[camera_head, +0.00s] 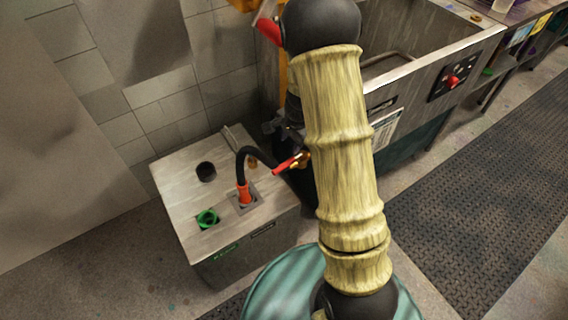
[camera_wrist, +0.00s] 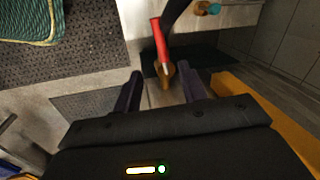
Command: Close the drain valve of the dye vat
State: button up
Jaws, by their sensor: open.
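The drain valve has a red lever (camera_head: 285,165) and a brass body (camera_head: 303,158), partly hidden by my arm in the head view. In the wrist view the red lever (camera_wrist: 160,42) points up the picture from the brass part (camera_wrist: 165,72). My gripper (camera_wrist: 164,86) is open and empty; its two dark fingers stand on either side of the brass end, apart from it in the picture. In the head view my gripper (camera_head: 284,128) is mostly hidden behind my arm, just above the valve. The steel vat (camera_head: 430,62) stands at upper right, partly covered by my arm.
The hose runs close to the lever. A black mat (camera_head: 480,190) lies on open floor at right.

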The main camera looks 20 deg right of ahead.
aim_at(284, 164)
jog(key=f, duration=0.4)
jog(key=w+f+b, duration=0.1)
jog(key=f, duration=0.4)
jog(key=w+a+f+b, duration=0.1)
jog(key=f, duration=0.4)
jog(key=shift+w+a, duration=0.1)
jog(key=shift+w, duration=0.15)
grip_shut()
